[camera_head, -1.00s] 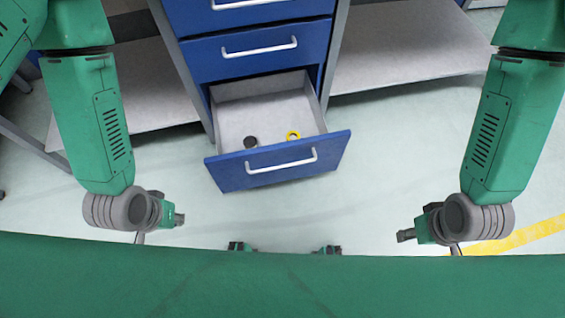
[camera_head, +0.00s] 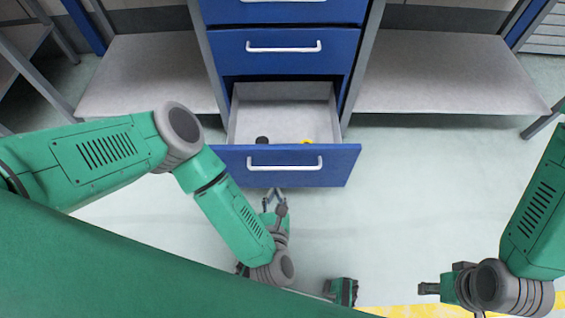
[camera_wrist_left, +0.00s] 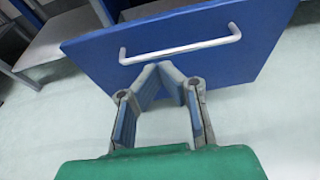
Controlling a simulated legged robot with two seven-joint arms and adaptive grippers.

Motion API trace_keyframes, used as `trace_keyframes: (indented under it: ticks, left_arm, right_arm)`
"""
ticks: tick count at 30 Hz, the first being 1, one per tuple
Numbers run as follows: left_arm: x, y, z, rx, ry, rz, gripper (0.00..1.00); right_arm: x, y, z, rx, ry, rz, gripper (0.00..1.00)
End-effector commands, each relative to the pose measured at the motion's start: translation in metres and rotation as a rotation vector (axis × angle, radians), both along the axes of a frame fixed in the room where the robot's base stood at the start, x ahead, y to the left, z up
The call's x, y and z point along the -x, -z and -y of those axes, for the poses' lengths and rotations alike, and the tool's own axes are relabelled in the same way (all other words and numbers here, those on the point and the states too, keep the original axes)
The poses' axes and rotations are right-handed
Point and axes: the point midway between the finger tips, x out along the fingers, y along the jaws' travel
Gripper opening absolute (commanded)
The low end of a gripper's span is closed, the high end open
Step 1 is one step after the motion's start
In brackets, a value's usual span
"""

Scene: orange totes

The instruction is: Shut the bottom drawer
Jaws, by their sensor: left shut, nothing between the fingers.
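The bottom drawer (camera_head: 330,172) stands open below the other blue drawers, its grey inside showing. Its blue front with a white bar handle (camera_head: 285,166) faces me. A dark round item (camera_head: 262,140) and a yellow item (camera_head: 307,141) lie inside. My left gripper (camera_head: 272,194) is just in front of the drawer front, below the handle. In the left wrist view, the gripper (camera_wrist_left: 161,68) has its fingertips together and empty, near the front (camera_wrist_left: 255,52); contact cannot be told. My right gripper (camera_head: 428,288) is far from the drawer at lower right, its fingers unclear.
A closed blue drawer (camera_head: 230,50) sits above the open one. Grey shelves flank the cabinet at left (camera_head: 150,75) and right (camera_head: 440,75). The pale floor (camera_head: 420,180) right of the drawer is clear. A yellow floor stripe (camera_head: 400,311) runs along the bottom.

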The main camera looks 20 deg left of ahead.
Motion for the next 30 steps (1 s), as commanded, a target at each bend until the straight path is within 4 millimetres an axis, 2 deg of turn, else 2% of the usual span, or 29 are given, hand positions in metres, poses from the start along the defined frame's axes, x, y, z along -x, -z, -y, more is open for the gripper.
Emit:
trace_keyframes:
  ticks: [5, 18, 21, 25, 30]
  left_arm:
    - [-0.013, 0.004, -0.004, 0.013, -0.015, 0.013, 0.0]
    - [-0.095, 0.032, -0.026, 0.008, -0.013, 0.013, 0.0]
    - [-0.111, 0.03, -0.031, 0.008, -0.013, 0.013, 0.0]
    - [-0.123, 0.03, -0.035, 0.007, -0.011, 0.011, 0.0]
    - [-0.129, 0.029, -0.036, 0.008, -0.011, 0.009, 0.0]
  right_arm:
    - [0.0, 0.005, 0.0, 0.0, -0.001, 0.001, 0.4]
    - [0.0, 0.032, 0.0, 0.0, -0.001, 0.0, 0.4]
    - [0.0, 0.036, 0.0, 0.0, -0.001, 0.0, 0.4]
    - [0.0, 0.04, 0.0, 0.0, 0.0, 0.0, 0.4]
    - [0.0, 0.041, 0.0, 0.0, -0.001, 0.0, 0.4]
